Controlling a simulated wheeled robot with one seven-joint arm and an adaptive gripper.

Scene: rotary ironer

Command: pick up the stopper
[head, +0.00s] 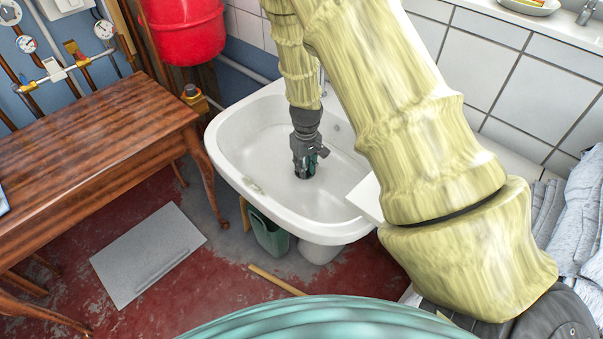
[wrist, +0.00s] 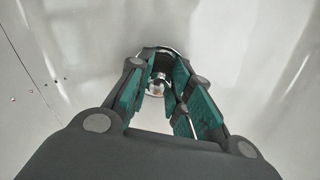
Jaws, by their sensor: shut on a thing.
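The stopper (wrist: 160,84) shows in the wrist view as a small shiny metal piece between the green-padded fingers. My gripper (wrist: 158,95) is shut on it, low inside the white sink basin. In the head view my gripper (head: 305,174) points down into the sink (head: 228,150), near the bottom of the bowl. The stopper is hidden by the fingers in the head view. A round metal rim, likely the drain (wrist: 170,52), shows just behind the fingertips in the wrist view. I cannot tell whether the stopper is clear of it.
The sink walls surround my gripper. A green bin (head: 268,232) is under the sink. Folded cloths (head: 580,215) lie at the right. A grey board (head: 148,254) lies on the red floor.

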